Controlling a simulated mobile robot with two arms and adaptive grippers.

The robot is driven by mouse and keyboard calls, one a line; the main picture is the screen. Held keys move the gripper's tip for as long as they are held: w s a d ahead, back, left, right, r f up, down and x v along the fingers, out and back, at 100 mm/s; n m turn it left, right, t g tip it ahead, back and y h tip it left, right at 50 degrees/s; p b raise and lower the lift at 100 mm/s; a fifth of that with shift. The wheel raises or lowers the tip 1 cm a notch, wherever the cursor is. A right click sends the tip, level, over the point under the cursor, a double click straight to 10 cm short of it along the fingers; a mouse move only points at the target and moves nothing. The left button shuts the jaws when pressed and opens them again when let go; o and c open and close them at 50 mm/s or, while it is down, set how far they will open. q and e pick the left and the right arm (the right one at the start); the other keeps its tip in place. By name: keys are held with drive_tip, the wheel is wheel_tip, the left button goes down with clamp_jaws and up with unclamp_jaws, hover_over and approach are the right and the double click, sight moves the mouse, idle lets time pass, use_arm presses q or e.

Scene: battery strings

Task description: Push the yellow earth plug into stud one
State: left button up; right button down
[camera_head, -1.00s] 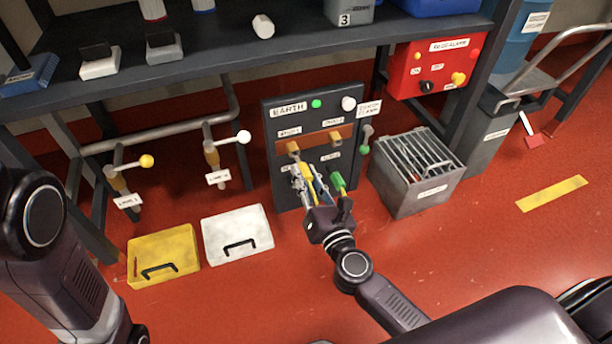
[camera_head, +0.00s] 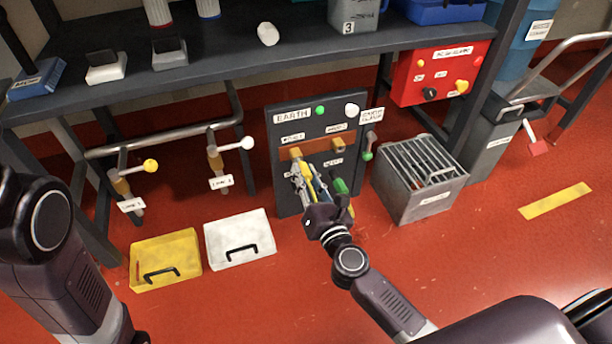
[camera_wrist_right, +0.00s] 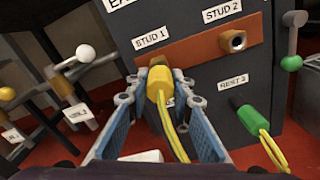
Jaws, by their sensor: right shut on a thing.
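The yellow earth plug (camera_wrist_right: 160,82) is at stud one on the brown bar (camera_wrist_right: 197,62), under the STUD 1 label (camera_wrist_right: 151,38) in the right wrist view. My right gripper (camera_wrist_right: 155,92) is shut on it, one blue-grey finger on each side. The plug's nose points at the panel and covers the stud; I cannot tell how deep it sits. Its yellow cable (camera_wrist_right: 174,134) runs back between the fingers. In the head view my right gripper (camera_head: 302,172) reaches up to the dark earth panel (camera_head: 283,185). My left gripper is out of the picture.
Stud two (camera_wrist_right: 233,41) is bare, to the right on the bar. A grey slotted crate (camera_head: 427,205) stands right of the panel. Yellow (camera_head: 180,245) and white (camera_head: 235,227) cases lie left.

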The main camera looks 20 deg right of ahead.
drive_tip(key=shift+w, duration=0.95)
drive_tip(key=c, duration=1.6)
unclamp_jaws()
drive_tip(key=shift+s, duration=0.15)
drive_tip(key=s, duration=1.1)
drive_tip(key=shift+s+d, duration=0.2)
drive_tip(key=shift+s, duration=0.2)
